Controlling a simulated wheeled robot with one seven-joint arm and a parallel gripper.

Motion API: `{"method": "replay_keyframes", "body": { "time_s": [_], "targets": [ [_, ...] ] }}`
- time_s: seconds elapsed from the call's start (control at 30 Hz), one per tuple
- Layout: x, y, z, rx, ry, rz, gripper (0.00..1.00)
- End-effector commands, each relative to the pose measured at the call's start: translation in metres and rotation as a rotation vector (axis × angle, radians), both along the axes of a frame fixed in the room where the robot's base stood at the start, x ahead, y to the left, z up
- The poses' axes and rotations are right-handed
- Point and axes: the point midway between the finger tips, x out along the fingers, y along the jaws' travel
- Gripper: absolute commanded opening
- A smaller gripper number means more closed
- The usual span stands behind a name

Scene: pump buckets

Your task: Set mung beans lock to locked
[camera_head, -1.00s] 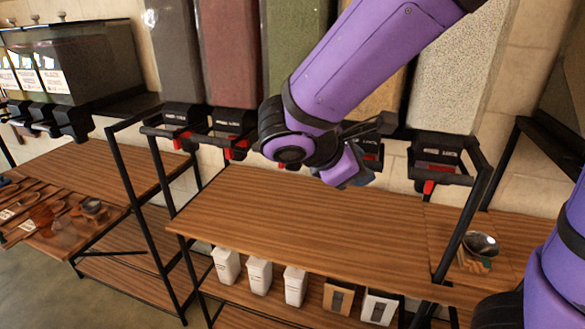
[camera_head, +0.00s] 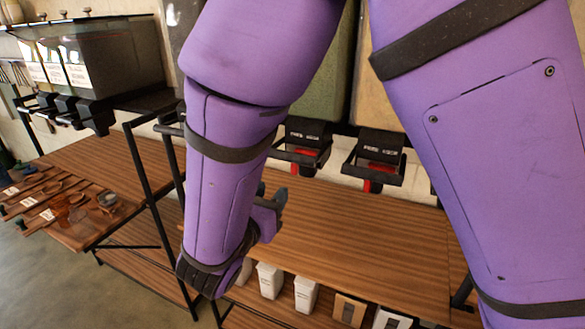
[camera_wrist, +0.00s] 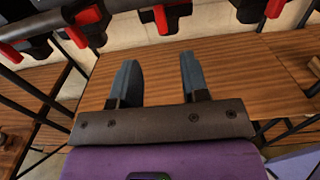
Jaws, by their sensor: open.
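Several black dispenser outlets with red levers hang below tall bins. In the head view, one outlet (camera_head: 302,145) sits under a green bin (camera_head: 336,75), and another outlet (camera_head: 374,158) hangs to its right. Their labels are too small to read, so I cannot tell which holds mung beans. In the wrist view, several red levers line the top, including a middle lever (camera_wrist: 161,17) and a left lever (camera_wrist: 76,35). My gripper (camera_wrist: 158,72) is open and empty, apart from the levers. In the head view it shows partly (camera_head: 274,204), over the table and below the outlets.
A wooden table (camera_head: 350,225) runs under the outlets, with white containers (camera_head: 304,294) on a shelf below. Black frame posts (camera_head: 152,215) stand at left. A side table (camera_head: 88,235) holds wooden utensils. My arm hides other outlets.

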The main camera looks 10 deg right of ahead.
Motion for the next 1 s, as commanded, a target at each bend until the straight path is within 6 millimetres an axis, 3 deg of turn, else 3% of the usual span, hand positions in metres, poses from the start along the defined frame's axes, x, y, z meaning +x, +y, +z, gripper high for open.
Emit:
{"method": "replay_keyframes", "body": {
  "time_s": [0.53, 1.0],
  "targets": [
    [0.071, -0.049, 0.0, 0.002, 0.001, -0.005, 0.41],
    [0.085, -0.057, 0.0, 0.003, 0.001, -0.003, 0.41]
  ]
}}
